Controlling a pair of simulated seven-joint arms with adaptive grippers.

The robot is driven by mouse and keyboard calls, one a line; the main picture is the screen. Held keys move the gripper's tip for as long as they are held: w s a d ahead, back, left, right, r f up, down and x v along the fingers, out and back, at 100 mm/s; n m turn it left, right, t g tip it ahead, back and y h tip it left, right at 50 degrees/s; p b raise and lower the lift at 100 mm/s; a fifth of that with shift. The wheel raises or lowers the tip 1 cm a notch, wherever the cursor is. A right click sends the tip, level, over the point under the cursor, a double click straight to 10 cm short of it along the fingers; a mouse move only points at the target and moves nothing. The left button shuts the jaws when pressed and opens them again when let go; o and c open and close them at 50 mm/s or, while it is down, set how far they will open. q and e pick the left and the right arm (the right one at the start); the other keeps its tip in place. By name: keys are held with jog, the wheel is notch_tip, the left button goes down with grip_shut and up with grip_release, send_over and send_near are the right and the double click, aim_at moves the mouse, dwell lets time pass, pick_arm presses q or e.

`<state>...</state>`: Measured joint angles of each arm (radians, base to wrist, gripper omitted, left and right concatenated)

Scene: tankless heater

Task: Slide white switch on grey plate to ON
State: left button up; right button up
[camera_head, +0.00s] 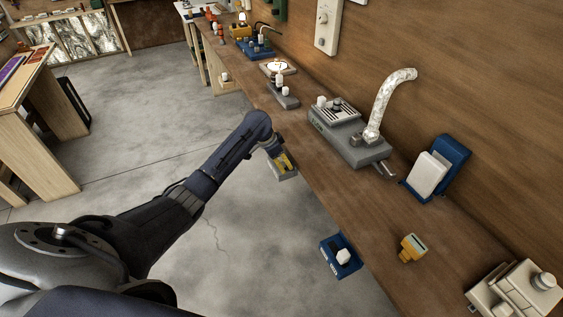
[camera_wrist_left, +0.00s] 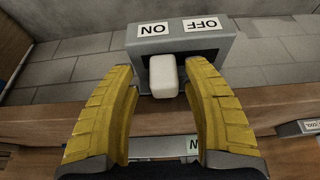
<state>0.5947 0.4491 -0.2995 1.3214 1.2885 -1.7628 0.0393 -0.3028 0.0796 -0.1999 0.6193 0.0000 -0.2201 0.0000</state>
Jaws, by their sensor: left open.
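The grey plate (camera_wrist_left: 225,47) is at the top of the left wrist view, with ON and OFF labels that read upside down. ON is on the left and OFF on the right. The white switch (camera_wrist_left: 165,75) protrudes from the plate, below and slightly right of the ON label. My left gripper (camera_wrist_left: 162,80) is open, with one yellow finger on each side of the switch. The right finger looks very close to it; I cannot tell whether it touches. In the head view my left gripper (camera_head: 284,161) is at the grey plate (camera_head: 287,175) on the bench's front edge.
A blue plate with a white knob (camera_head: 341,257) is farther along the front edge. A grey box with a silver hose (camera_head: 352,143), a blue-backed white switch (camera_head: 430,172) and a yellow device (camera_head: 412,247) are on the wooden bench (camera_head: 345,195). Floor space in front is open.

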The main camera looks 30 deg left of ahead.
pick_arm(q)
jog(key=shift+r, duration=0.15)
jog(key=v, duration=1.1)
jog(key=shift+s+r, duration=0.2)
jog(key=shift+r, duration=0.1)
jog(key=shift+a, duration=0.1)
